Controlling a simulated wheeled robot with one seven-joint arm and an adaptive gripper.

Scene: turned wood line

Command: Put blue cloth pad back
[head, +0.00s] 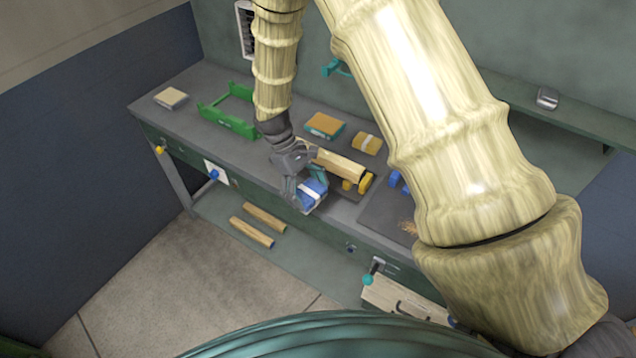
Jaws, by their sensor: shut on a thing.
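The blue cloth pad (312,195) with a white band is in my gripper (304,186) in the head view. My gripper is shut on it, near the front edge of the workbench. The fingers cover part of the pad. I cannot tell whether the pad touches the bench top or is held just above it.
A turned wood piece (338,164) lies behind the gripper by yellow supports (356,185). Behind are a tan pad (367,144) and an orange-topped teal block (324,125). A green frame (228,122) and a small block (171,98) stand left. Wood rods (252,231) lie below.

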